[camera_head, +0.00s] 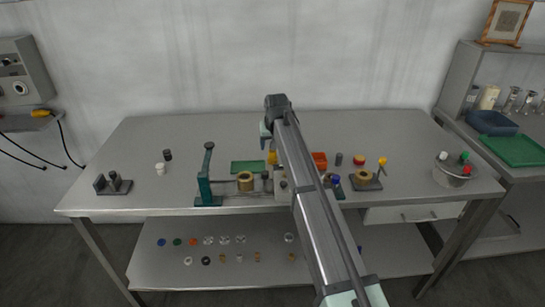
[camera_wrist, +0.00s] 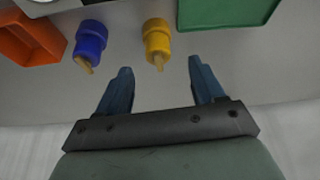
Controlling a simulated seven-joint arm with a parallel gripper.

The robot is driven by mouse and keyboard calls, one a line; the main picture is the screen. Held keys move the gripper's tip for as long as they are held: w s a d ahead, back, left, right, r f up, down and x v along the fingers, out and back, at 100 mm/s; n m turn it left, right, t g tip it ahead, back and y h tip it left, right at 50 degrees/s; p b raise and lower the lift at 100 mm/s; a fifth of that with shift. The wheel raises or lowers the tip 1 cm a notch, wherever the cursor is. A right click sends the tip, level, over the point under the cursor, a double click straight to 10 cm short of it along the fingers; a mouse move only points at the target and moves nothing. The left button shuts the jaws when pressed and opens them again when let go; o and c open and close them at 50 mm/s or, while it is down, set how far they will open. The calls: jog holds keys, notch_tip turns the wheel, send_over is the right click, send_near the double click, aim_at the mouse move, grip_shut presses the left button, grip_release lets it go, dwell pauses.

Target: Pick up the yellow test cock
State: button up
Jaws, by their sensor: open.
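The yellow test cock (camera_wrist: 157,38) lies on the bench top in the wrist view, with its tan tip pointing toward my gripper. In the head view it shows as a small yellow piece (camera_head: 272,158) just left of my arm, partly hidden. My gripper (camera_wrist: 160,70) is open and empty. Its two blue fingers are apart, and the yellow test cock is ahead of the gap between them, not between the fingers. A similar blue test cock (camera_wrist: 91,40) lies to its left in the wrist view.
A green tray (camera_wrist: 228,14) is close to the right of the yellow test cock in the wrist view. An orange tray (camera_wrist: 27,40) lies beyond the blue one. In the head view, a green clamp stand (camera_head: 206,180) and a brass ring (camera_head: 245,181) stand left of my arm.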

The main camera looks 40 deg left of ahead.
aim_at(272, 151)
jog(key=shift+x, duration=2.75)
jog(key=shift+d, duration=0.2)
jog(key=shift+c, duration=0.3)
jog(key=c, duration=1.1)
